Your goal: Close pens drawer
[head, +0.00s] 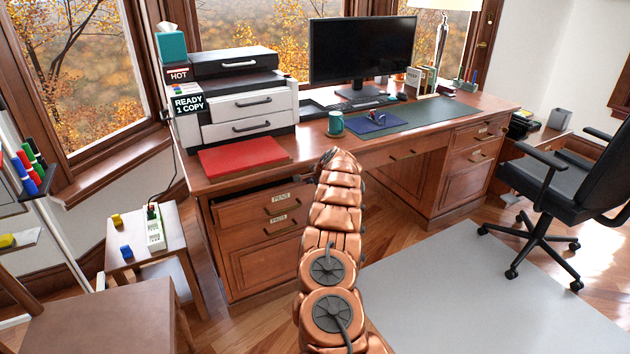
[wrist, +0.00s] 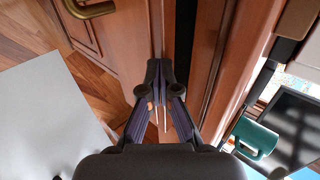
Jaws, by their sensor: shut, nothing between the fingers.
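The pens drawer (head: 245,212) is the top one in the desk's left pedestal, with a "PENS" label and a handle. A dark gap shows above its front in the head view, so it looks slightly open. In the wrist view, a wooden front (wrist: 125,40) with a brass handle (wrist: 92,9) lies left of a dark gap (wrist: 185,45). My gripper (wrist: 160,66) is shut and empty, its tips close to that front's edge by the gap. I cannot tell whether they touch.
A second labelled drawer (head: 240,236) sits below. The desk top (head: 310,158) carries a printer (head: 240,105), red folder (head: 243,156), green mug (head: 335,123) and monitor. A small side table (head: 125,262) stands left, an office chair (head: 565,195) right. A grey mat covers the floor in front.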

